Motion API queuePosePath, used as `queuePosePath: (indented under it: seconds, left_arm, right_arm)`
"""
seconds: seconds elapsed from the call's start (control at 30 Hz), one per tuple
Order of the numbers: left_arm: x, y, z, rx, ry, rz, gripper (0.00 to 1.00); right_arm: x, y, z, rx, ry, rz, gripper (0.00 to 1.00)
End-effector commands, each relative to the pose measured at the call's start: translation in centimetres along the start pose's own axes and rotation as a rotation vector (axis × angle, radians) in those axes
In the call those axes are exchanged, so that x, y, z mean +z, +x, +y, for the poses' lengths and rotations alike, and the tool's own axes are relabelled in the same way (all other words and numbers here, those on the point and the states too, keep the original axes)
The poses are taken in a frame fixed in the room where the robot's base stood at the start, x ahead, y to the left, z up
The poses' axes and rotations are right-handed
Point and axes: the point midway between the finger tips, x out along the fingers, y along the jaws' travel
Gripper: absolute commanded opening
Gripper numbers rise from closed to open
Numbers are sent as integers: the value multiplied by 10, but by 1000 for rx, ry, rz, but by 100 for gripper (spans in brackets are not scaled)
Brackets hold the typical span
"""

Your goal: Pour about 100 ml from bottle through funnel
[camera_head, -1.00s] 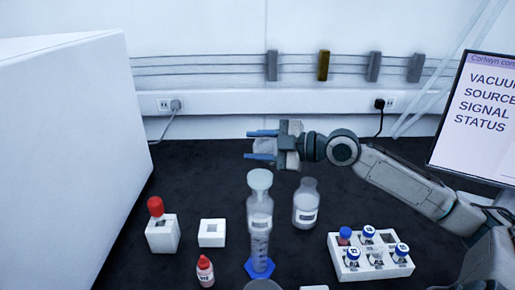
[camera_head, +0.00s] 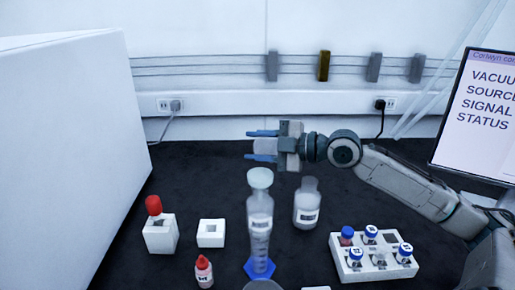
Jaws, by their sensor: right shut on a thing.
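A measuring cylinder (camera_head: 260,225) with a blue foot stands upright near the middle of the dark bench. A pale funnel (camera_head: 260,178) sits in its mouth. A clear bottle (camera_head: 307,204) with a white label stands upright just right of the cylinder, apart from it. My right gripper (camera_head: 262,146) is above and behind the cylinder, its blue fingers pointing left. It is shut on a pale, clear object (camera_head: 267,146), which is partly hidden by the fingers; I cannot tell exactly what it is. My left gripper is not in view.
A white rack (camera_head: 347,272) with several blue-capped vials stands at right. A red-topped item stands in a white block (camera_head: 160,236) at left, beside an empty white holder (camera_head: 211,228) and a red-capped dropper bottle (camera_head: 204,271). A white box (camera_head: 70,150) bounds the left; a screen (camera_head: 478,120) stands right.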

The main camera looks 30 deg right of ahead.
Motion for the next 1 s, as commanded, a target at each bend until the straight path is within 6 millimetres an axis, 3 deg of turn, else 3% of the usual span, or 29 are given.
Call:
queuePosePath:
  seconds: [1.0]
  left_arm:
    - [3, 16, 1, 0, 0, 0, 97]
  right_arm:
    - [1, 1, -6, 16, -102, -6, 0]
